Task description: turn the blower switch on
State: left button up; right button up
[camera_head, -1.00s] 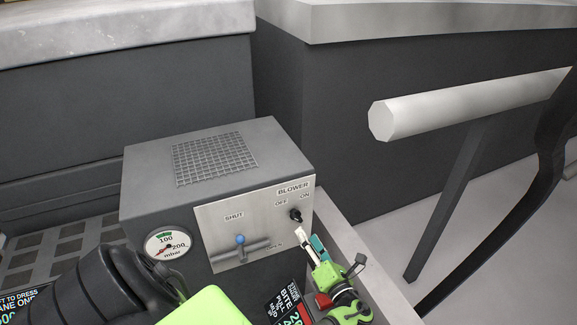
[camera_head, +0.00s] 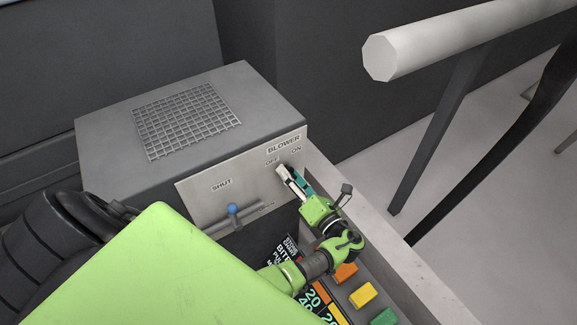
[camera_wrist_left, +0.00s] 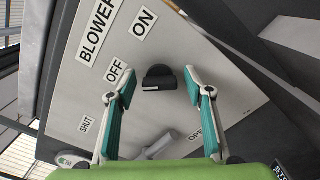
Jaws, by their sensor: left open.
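The black blower switch (camera_wrist_left: 158,77) is a small knob on the pale panel (camera_head: 205,197) of the grey box. In the left wrist view it sits between the two fingertips, with gaps on both sides, below the OFF and ON labels. My left gripper (camera_head: 293,179) is open, its white and teal fingers reaching the panel under the BLOWER label. It also shows in the left wrist view (camera_wrist_left: 152,86). In the head view the fingers hide the switch. My right gripper is out of view.
A lever with a blue knob (camera_head: 233,210) is beside the SHUT label, left of the gripper. A mesh grille (camera_head: 187,120) tops the box. Coloured buttons (camera_head: 362,295) lie below right. A thick pale bar (camera_head: 430,40) stands at upper right.

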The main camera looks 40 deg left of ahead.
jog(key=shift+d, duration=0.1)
pick_arm(q)
jog(key=shift+d, duration=0.1)
jog(key=c, duration=1.1)
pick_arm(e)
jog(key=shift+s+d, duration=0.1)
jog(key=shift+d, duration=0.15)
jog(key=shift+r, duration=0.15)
